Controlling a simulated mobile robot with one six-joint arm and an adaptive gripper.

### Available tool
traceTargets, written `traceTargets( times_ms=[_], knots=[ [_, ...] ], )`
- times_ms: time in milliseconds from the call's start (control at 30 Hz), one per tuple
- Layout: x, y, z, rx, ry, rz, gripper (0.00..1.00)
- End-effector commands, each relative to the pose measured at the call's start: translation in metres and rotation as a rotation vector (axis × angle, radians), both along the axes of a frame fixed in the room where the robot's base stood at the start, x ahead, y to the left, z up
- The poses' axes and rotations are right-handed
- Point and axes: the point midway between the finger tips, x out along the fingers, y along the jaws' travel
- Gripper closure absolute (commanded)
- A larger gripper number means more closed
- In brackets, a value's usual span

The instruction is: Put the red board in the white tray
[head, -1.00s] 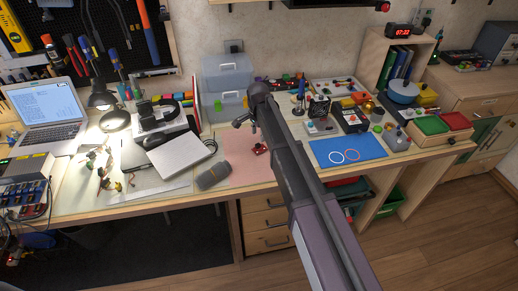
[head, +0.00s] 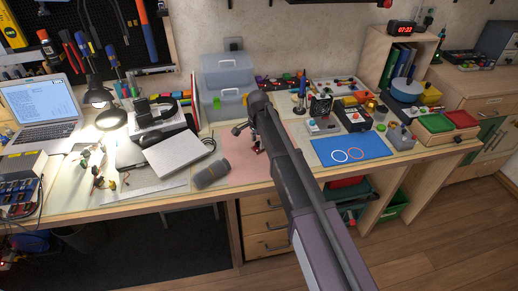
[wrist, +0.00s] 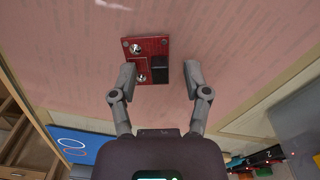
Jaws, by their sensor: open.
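The red board (wrist: 145,47) lies on the pink mat (wrist: 60,60). It is a small square carrying two round metal parts and a black block. In the head view the red board (head: 260,149) is partly hidden by my gripper (head: 247,138). In the wrist view my gripper (wrist: 160,80) is open, with its two fingers apart and nothing held; the board's lower part shows between and just beyond the fingertips. Whether they touch it I cannot tell. A pale, shallow tray-like piece (head: 316,130) sits right of my arm; I cannot tell whether it is the white tray.
A blue mat (head: 373,150) with two rings lies to the right. Several small devices crowd the back right.

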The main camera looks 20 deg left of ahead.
Motion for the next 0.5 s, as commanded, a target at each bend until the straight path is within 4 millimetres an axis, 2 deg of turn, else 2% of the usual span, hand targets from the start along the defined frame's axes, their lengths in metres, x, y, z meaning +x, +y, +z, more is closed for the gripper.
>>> traceTargets(
  times_ms=[467,500],
  knots=[
    [0.0002,-0.0003,0.0004,0.0,0.0,0.0,0.39],
    [0.0001,-0.0003,0.0004,0.0,0.0,0.0,0.44]
  ],
)
